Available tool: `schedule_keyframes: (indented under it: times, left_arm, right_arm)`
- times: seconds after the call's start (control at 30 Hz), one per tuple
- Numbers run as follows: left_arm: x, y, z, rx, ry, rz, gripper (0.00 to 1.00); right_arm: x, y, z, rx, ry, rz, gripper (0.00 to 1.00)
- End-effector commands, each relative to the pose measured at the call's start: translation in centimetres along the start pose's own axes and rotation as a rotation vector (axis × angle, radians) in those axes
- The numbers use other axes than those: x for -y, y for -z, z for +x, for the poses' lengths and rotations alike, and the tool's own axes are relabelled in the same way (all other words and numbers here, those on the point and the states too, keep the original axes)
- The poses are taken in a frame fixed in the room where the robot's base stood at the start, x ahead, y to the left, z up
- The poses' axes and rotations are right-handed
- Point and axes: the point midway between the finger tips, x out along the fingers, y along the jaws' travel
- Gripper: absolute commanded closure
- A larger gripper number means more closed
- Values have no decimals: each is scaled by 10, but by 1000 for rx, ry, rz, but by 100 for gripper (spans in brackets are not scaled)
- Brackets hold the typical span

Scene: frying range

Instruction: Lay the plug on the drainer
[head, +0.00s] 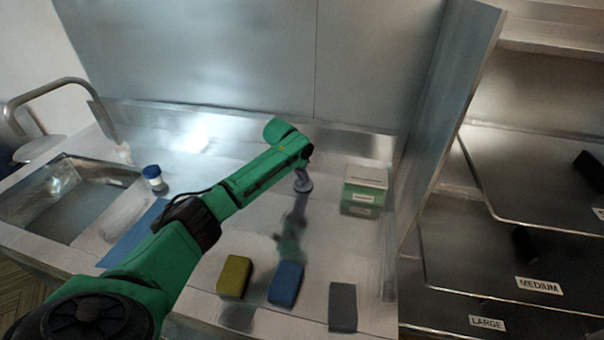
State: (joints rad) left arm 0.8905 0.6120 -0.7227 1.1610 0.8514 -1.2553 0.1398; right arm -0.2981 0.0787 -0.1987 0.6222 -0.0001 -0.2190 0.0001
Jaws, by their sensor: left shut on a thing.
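My left gripper (304,170) points down over the counter, right of the middle, beyond my green forearm. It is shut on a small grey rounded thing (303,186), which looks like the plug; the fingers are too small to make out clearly. A flat blue panel (133,236) lies right of the sink, partly hidden by my arm. It may be the drainer, but I cannot tell for sure. The plug is well to the right of it. My right gripper is out of view.
The sink (75,205) with its tap is at the left. A blue-capped jar (153,178) stands beside it. A green and white box (364,190) stands right of my gripper. Yellow (234,277), blue (286,283) and grey (342,306) blocks line the front. Labelled shelves (480,270) stand at right.

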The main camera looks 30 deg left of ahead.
Motion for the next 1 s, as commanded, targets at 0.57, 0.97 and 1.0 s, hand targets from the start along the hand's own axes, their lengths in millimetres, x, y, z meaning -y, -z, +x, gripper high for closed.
schedule_keyframes:
  times: [0.57,0.97,1.0]
  left_arm:
    - [0,-1,2,-2,0,1,59]
    - [1,0,-38,-6,0,3,59]
    - [1,0,-49,-6,0,2,59]
  right_arm:
    - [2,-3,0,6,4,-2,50]
    - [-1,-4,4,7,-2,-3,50]
    - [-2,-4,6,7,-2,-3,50]
